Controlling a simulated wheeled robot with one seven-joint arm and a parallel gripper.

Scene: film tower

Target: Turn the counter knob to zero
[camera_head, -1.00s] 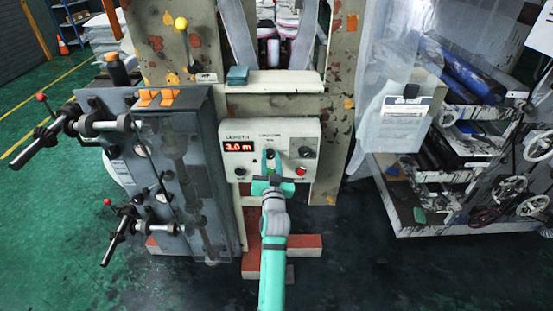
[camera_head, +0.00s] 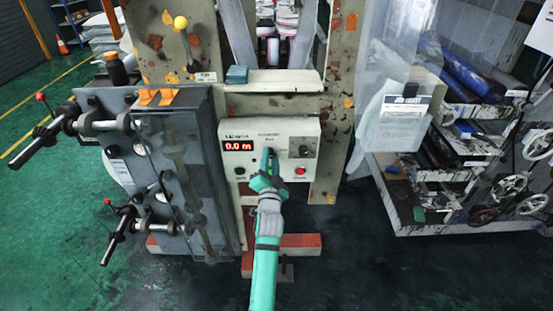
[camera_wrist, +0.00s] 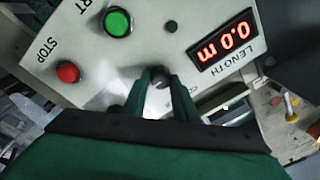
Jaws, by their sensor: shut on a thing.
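The cream control box (camera_head: 310,128) has a red lit display (camera_head: 239,146) that reads 0.0 m. In the wrist view the same display (camera_wrist: 226,46) also reads 0.0 m, seen nearly upside down. The counter knob (camera_wrist: 160,77) is small, dark and round, below the display's label in that view's tilted picture. My gripper (camera_wrist: 160,82) is shut on the knob, one green finger on each side of it. In the head view my gripper (camera_head: 269,160) is at the middle of the box's front, rolled to a slant, and hides the knob.
A green button (camera_wrist: 117,22) and a red stop button (camera_wrist: 68,72) sit close by on the panel. A dark dial (camera_head: 304,151) is to the right. A grey machine with handles (camera_head: 165,165) stands just left of the box.

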